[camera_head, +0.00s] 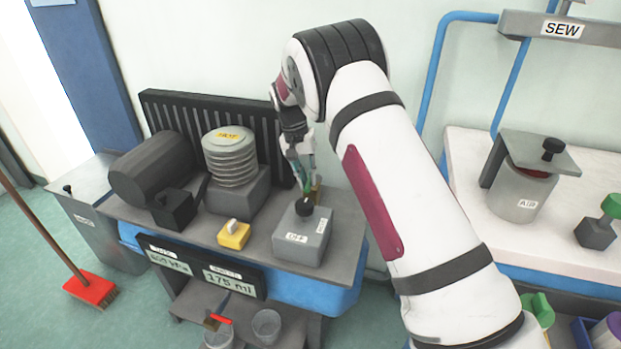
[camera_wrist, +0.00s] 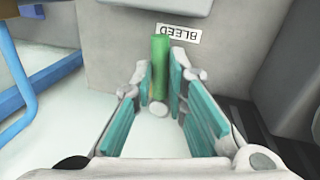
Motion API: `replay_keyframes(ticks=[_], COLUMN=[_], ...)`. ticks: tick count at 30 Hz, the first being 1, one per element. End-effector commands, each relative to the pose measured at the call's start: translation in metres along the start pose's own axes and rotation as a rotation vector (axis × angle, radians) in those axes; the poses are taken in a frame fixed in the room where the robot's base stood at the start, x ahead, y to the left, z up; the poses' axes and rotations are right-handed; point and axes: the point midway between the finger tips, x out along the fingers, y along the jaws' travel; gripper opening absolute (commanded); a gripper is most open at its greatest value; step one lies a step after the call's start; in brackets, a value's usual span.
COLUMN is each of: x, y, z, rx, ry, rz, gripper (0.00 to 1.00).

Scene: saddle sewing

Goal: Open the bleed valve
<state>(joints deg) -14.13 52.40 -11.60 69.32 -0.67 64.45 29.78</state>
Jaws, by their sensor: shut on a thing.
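The bleed valve shows in the wrist view as an upright green lever (camera_wrist: 160,58) beside a BLEED label (camera_wrist: 178,33) on a grey box wall. A pale round knob or pivot sits at its lower end. My gripper (camera_wrist: 161,85) has its teal-padded fingers on both sides of the lever and is shut on it. In the head view my gripper (camera_head: 303,170) reaches down behind the grey box (camera_head: 303,240) with the black knob and OFF label. There the fingers and box hide most of the lever.
A ribbed round stack labelled HOT (camera_head: 230,155) and a dark cylinder (camera_head: 152,170) stand left on the bench. A yellow block (camera_head: 234,235) sits in front. The AIR canister (camera_head: 520,190) stands on the right-hand table. A blue pipe (camera_head: 432,75) rises behind my arm.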

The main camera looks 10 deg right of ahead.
Motion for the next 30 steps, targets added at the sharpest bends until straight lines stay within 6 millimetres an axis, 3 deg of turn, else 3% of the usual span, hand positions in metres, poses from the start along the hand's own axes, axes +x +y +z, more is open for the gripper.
replay_keyframes(ticks=[9,25,26,28,30], x=[-0.0014,-0.0016,-0.0016,-0.0016,-0.0016], y=[-0.0053,-0.0062,-0.0062,-0.0061,-0.0061], z=[-0.0013,-0.0013,-0.0013,-0.0013,-0.0013], rx=[0.115,0.139,0.139,0.138,0.138], ry=[-0.021,-0.026,-0.027,-0.026,-0.026], rz=[-0.001,-0.002,-0.002,-0.002,-0.001], gripper=[0.00,0.00,0.16,0.32,0.34])
